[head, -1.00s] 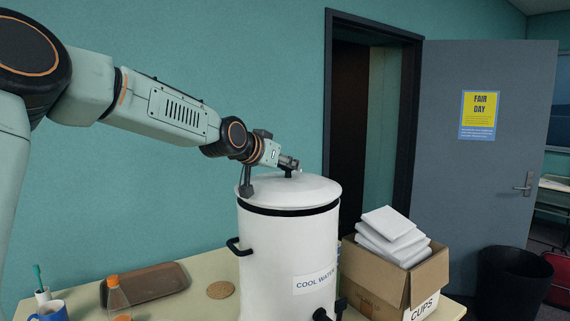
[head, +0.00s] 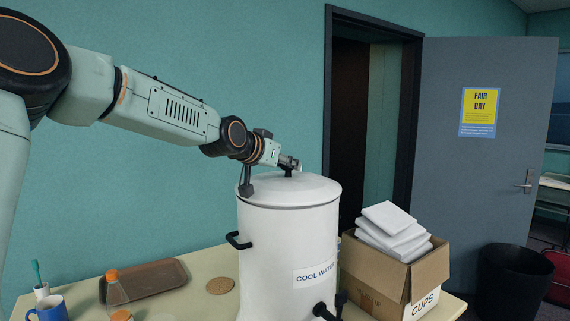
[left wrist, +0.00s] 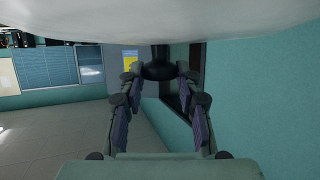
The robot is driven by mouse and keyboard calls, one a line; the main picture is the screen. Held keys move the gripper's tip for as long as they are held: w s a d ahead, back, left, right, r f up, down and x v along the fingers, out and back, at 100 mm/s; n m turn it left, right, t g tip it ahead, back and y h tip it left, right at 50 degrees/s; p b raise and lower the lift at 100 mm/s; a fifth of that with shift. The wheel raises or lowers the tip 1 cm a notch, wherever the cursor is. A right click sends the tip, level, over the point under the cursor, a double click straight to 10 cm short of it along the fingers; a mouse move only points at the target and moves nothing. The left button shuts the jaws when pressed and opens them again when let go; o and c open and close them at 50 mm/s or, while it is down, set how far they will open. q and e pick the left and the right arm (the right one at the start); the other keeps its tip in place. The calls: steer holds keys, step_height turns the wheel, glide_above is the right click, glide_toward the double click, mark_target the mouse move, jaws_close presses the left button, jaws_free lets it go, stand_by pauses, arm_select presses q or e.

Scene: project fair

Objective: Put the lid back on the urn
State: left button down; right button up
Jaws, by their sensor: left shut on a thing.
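The white urn (head: 268,245) stands upright on the table, with a "COOL WATER" label and a black tap low on its front. Its white lid (head: 305,188) lies level on the rim, with no open gap along the near side. My left gripper (head: 290,164) is above the lid, shut on its black knob (head: 287,174). In the left wrist view the knob (left wrist: 158,66) is between the fingertips of the gripper (left wrist: 160,78), and the pale lid (left wrist: 150,30) fills the top. The far side of the rim is hidden. My right gripper is not in view.
A cardboard box (head: 374,273) of white packs stands close to the right of the urn. A brown tray (head: 150,279), an orange-capped bottle (head: 116,292), a blue mug (head: 49,309) and a round cork mat (head: 220,286) are at the left. A black bin (head: 512,280) stands beyond the table.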

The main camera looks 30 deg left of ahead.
arm_select(q)
steer(key=shift+f+b, duration=0.3)
steer(key=shift+b, duration=0.05)
steer(key=c, duration=1.2)
jaws_free()
steer(key=shift+s+f, duration=0.1)
